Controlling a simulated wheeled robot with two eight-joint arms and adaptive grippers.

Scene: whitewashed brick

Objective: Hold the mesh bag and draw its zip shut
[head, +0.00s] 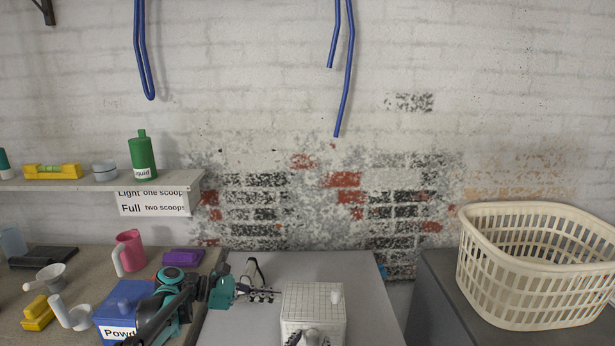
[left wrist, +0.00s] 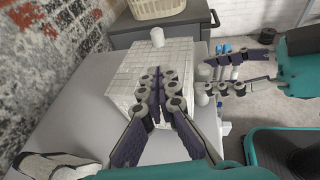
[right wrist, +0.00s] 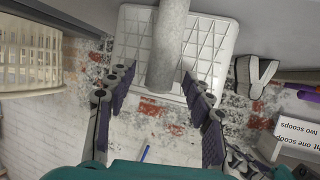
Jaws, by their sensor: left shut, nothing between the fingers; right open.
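The mesh bag (head: 313,302) is a white, box-like shape with a grid pattern on the grey worktop, low in the head view. A short pale cylinder (head: 337,297) stands at its right side; it also shows in the left wrist view (left wrist: 158,37). My left gripper (head: 272,294) is shut and empty, just left of the bag. My right gripper (head: 314,337) is open at the bag's near side, partly cut off. In the right wrist view a grey cylinder (right wrist: 168,45) lies between its open fingers, with a gap on both sides. I cannot tell which cylinder is the zip pull.
A blue powder box (head: 122,305), a pink mug (head: 130,252) and other items crowd the left bench. A cream basket (head: 540,265) stands on the grey cabinet at right. The worktop behind the bag is clear.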

